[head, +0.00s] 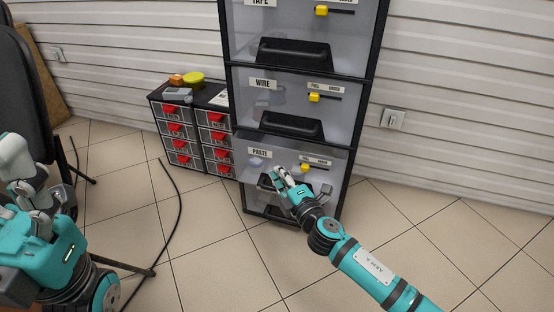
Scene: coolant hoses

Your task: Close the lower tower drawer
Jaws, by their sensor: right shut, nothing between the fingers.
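The tall drawer tower has a black frame (360,100) and clear grey drawer fronts. Its lower drawer, labelled PASTE (259,153), has a dark handle partly hidden behind my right gripper. My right gripper (282,178) is shut and empty, in front of the lower drawer at about handle height. I cannot tell whether it touches the front. My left gripper (22,165) is at the left edge, far from the tower, and its fingers do not show clearly.
The WIRE drawer (290,102) and the TAPE drawer (290,28) above look flush. A low cabinet with red-handled drawers (175,130) stands left of the tower, with small items on top. A black hose (181,205) lies on the tiles. The floor right of the tower is clear.

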